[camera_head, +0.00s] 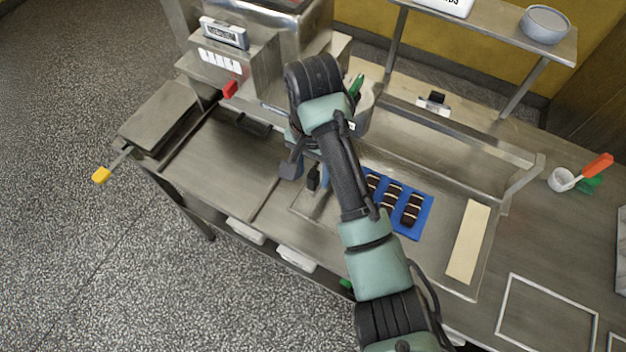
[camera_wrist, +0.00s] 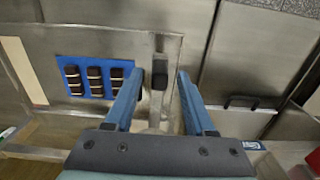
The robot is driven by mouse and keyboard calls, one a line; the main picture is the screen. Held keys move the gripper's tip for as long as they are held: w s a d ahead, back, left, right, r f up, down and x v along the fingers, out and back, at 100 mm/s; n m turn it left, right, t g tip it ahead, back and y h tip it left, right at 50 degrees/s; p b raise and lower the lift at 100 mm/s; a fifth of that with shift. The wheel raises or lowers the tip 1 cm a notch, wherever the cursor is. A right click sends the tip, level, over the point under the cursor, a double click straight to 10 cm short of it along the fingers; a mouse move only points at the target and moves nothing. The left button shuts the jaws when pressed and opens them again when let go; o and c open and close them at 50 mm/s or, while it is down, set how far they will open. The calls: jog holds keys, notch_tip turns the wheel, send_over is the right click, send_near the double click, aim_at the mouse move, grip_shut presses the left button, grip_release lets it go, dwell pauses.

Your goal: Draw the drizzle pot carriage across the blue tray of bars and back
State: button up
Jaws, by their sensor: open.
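The blue tray (camera_head: 426,215) lies on the steel worktop right of my forearm, holding several dark bars with pale stripes; the forearm covers its left part. The tray also shows at left in the wrist view (camera_wrist: 61,62). A metal pot (camera_head: 366,108), apparently the drizzle pot, stands behind my arm, mostly hidden. A black upright handle (camera_wrist: 160,73), apparently the carriage's, shows between my fingers in the wrist view, and beside them in the head view (camera_head: 313,179). My gripper (camera_wrist: 160,78) is open, its blue fingers either side of the handle; contact is not visible.
A steel rail frame (camera_head: 455,127) runs behind the tray. A machine with a red lever (camera_head: 230,89) stands at the back left. A pale strip (camera_head: 467,243) lies right of the tray. A small bowl with an orange-handled tool (camera_head: 562,180) is farther right.

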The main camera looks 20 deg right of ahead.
jog(key=shift+f, duration=0.8)
jog(key=shift+c, duration=0.2)
grip_shut()
dwell(0.8)
